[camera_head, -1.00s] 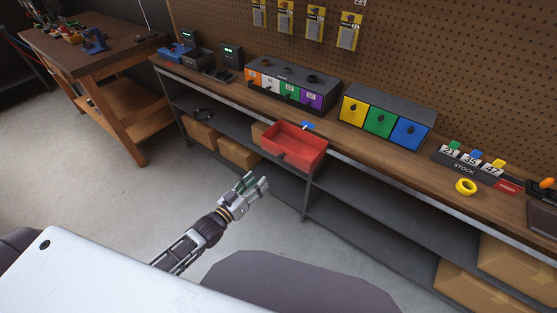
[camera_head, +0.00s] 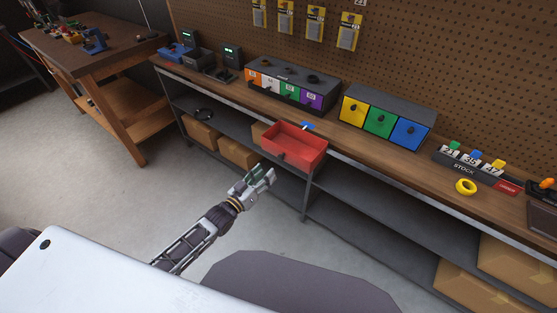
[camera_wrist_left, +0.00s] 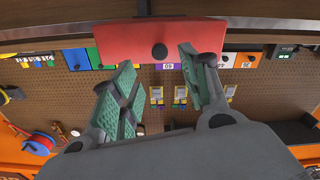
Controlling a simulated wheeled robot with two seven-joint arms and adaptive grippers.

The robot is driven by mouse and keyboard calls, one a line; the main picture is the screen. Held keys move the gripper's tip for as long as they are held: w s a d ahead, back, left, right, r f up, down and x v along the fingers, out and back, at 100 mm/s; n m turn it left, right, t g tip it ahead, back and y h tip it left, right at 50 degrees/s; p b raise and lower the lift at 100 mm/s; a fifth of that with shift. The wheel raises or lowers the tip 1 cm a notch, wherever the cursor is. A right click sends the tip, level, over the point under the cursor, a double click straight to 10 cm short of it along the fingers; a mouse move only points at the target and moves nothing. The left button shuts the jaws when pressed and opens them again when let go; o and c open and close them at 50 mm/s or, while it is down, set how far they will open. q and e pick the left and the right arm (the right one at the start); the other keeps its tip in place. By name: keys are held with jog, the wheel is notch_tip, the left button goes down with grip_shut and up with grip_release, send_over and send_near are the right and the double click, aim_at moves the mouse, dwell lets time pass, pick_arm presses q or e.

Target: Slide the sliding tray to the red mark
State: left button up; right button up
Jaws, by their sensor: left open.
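The sliding tray looks to be the red open-topped tray (camera_head: 296,147) that juts out from the bench's front edge in the head view. A dark round knob (camera_head: 281,155) sits on its front face. In the left wrist view the red front (camera_wrist_left: 120,42) and its knob (camera_wrist_left: 159,51) lie ahead of my fingers. My left gripper (camera_head: 266,175) is open and empty, just short of the tray front and a little below it. It also shows in the left wrist view (camera_wrist_left: 158,70), with the knob between its fingertips. I see no clear red mark. My right gripper is not in view.
The wooden bench (camera_head: 335,150) carries a drawer unit with orange, white, green and purple fronts (camera_head: 290,87) and another with yellow, green and blue fronts (camera_head: 384,120). A yellow tape roll (camera_head: 466,187) lies farther right. Shelves with cardboard boxes (camera_head: 238,152) are below. The floor in front is clear.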

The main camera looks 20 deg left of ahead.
aim_at(279, 159)
pick_arm(q)
jog(key=shift+x, duration=4.6)
grip_shut()
